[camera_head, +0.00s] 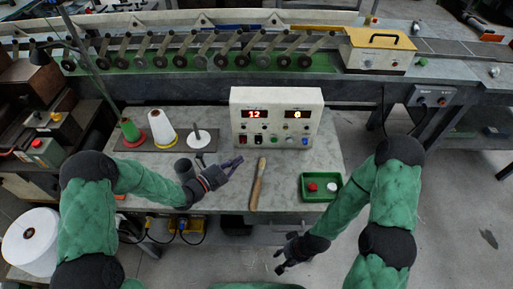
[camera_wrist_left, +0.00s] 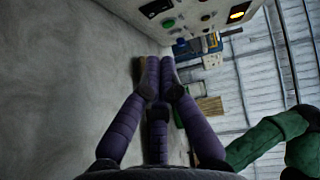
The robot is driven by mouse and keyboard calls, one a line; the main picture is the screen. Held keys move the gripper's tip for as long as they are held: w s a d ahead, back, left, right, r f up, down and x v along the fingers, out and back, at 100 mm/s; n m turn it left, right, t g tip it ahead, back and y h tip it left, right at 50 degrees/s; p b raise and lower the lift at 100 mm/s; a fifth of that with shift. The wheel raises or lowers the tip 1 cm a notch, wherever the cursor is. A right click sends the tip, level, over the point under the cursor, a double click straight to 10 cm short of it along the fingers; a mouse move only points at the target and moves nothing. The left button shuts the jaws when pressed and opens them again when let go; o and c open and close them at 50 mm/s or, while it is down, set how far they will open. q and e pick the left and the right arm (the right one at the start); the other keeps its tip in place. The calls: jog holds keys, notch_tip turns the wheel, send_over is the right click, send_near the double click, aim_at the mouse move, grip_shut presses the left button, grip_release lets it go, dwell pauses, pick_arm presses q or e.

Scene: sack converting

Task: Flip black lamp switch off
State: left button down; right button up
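The white control box (camera_head: 276,96) stands at the back of the grey table, with two lit red displays and a row of switches and buttons. A small dark switch (camera_head: 257,140) sits at its lower left beside a red one; its position is too small to tell. The box also shows at the top of the left wrist view (camera_wrist_left: 206,12). My left gripper (camera_head: 236,166) is in front of the box, lower left of the switch and apart from it. Its purple fingertips (camera_wrist_left: 160,80) converge, with no held object visible. My right gripper (camera_head: 279,260) is spread and empty before the table.
A wooden-handled tool (camera_head: 258,183) lies in front of the box. A green tray (camera_head: 321,187) with a red and a white piece is to the right. A conveyor runs behind.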

aim_at(259, 140)
pick_arm(q)
jog(key=shift+w+d, duration=0.1)
jog(key=b+x, duration=0.2)
jog(key=x, duration=0.7)
jog(key=shift+w+d, duration=0.25)
jog(key=shift+d, duration=0.05)
jog(key=shift+w+f+b, duration=0.35)
jog(key=shift+f+b, duration=0.05)
jog(key=shift+b, duration=0.8)
jog(key=shift+r+p, duration=0.2)
jog(key=shift+p, duration=0.1)
